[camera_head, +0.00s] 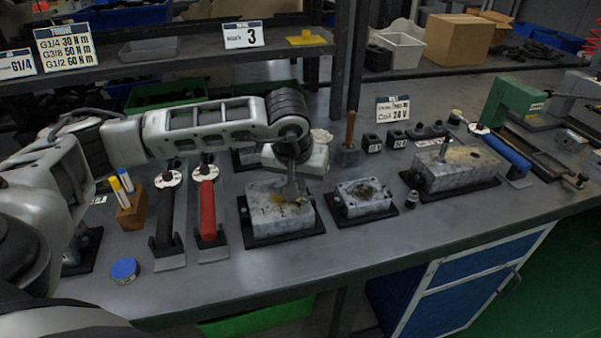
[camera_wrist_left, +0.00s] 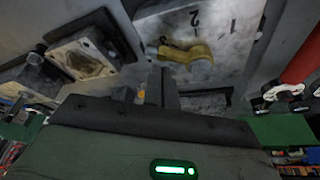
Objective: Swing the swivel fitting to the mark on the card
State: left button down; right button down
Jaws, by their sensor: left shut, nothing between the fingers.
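The swivel fitting (camera_wrist_left: 186,52) is a brass-coloured curved piece on the face of a grey metal block (camera_wrist_left: 222,72) in the left wrist view. The digits 1 and 2 are marked on that face beside it; a further mark by its left end is unclear. In the head view the block (camera_head: 264,219) sits on a black mat, and my gripper partly hides the fitting. My left gripper (camera_head: 291,196) points down over the block, shut and empty; its fingers (camera_wrist_left: 158,84) appear close to the fitting, but contact cannot be told. The card (camera_head: 243,36) on the shelf reads 3.
Red-handled (camera_head: 207,212) and black-handled (camera_head: 165,217) tools stand left of the block. A smaller block (camera_head: 363,208) is close on its right, and a larger one (camera_head: 453,180) beyond. A blue round lid (camera_head: 124,269) lies near the front edge. The front strip of bench is mostly clear.

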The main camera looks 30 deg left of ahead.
jog(key=shift+w+a+f+m+b, duration=0.2)
jog(key=shift+a+m+b, duration=0.1)
jog(key=shift+b, duration=0.85)
